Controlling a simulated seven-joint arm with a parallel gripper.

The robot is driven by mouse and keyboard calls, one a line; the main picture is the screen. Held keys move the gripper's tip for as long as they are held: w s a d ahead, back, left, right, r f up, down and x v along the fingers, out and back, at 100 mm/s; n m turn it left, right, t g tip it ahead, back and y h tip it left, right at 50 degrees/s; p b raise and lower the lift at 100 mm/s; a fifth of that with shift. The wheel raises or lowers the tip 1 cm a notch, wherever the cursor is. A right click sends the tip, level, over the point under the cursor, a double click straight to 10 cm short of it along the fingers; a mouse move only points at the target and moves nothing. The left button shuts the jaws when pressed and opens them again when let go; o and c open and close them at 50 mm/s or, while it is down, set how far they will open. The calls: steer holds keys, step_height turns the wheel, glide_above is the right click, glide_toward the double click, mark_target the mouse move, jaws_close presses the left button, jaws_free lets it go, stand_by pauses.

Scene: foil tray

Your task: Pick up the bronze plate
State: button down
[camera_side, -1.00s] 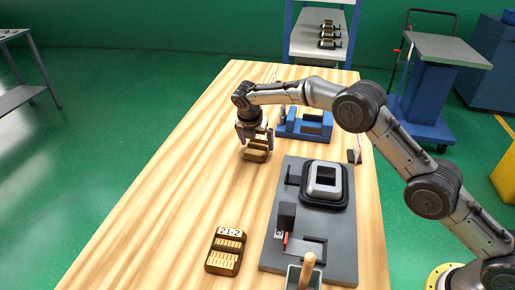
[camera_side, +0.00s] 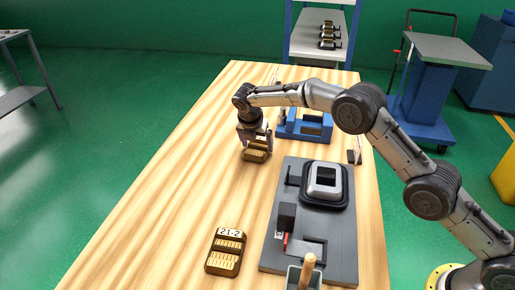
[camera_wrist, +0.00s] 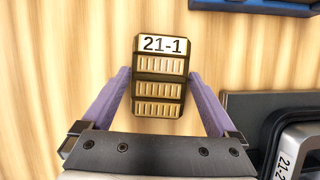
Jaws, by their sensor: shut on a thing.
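The bronze plate marked 21-1 (camera_wrist: 160,88) has rows of ribbed slots and lies between my fingers in the wrist view. In the side view this plate (camera_side: 256,155) is on the wooden table, partly hidden by my gripper (camera_side: 254,143). My gripper, also in the wrist view (camera_wrist: 160,76), is shut on the plate, with one purple finger at each side. I cannot see a gap between plate and table. A second bronze plate marked 21-2 (camera_side: 226,252) lies flat on the table nearer the camera.
A grey fixture board (camera_side: 266,257) with a black-rimmed metal part (camera_side: 325,180) lies right of the plates. A blue holder (camera_side: 304,126) stands just behind and right of my gripper. A container with a wooden handle (camera_side: 307,270) is at the front. The table's left side is clear.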

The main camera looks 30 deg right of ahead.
steer(key=shift+w+r, duration=0.1)
steer(key=shift+r, duration=0.1)
steer(key=shift+r, duration=0.85)
steer(key=s+d+r, duration=0.2)
steer(key=s+r, duration=1.2)
steer(key=r, duration=0.4)
steer(key=shift+w+r, duration=0.1)
stand_by(0.4)
